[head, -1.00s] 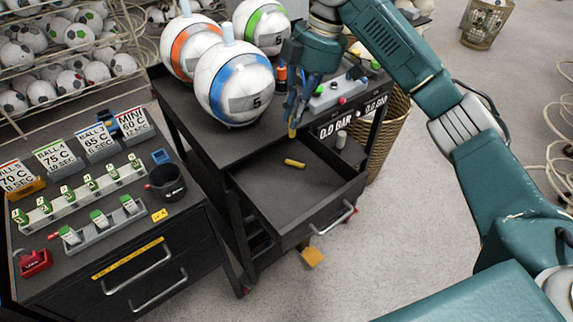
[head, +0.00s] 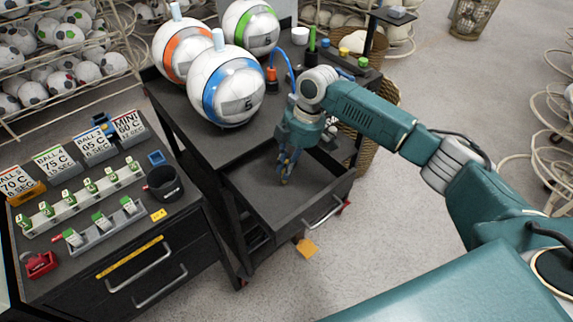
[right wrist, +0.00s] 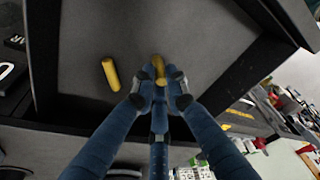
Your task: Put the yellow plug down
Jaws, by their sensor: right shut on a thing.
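My right gripper (head: 286,175) is inside the open drawer (head: 262,205), low over its floor. In the right wrist view the fingers (right wrist: 160,88) are shut on a yellow plug (right wrist: 159,66), which sticks out past the fingertips. I cannot tell whether the held plug touches the drawer floor. A second yellow plug (right wrist: 110,74) lies loose on the drawer floor, apart from the fingers. In the head view this loose plug is hidden behind my gripper. My left gripper is not in view.
Three large balls, orange (head: 183,50), blue-striped (head: 226,87) and green (head: 250,27), stand on the cart top above the drawer. A cabinet with labelled cards and a black cup (head: 166,184) stands at left.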

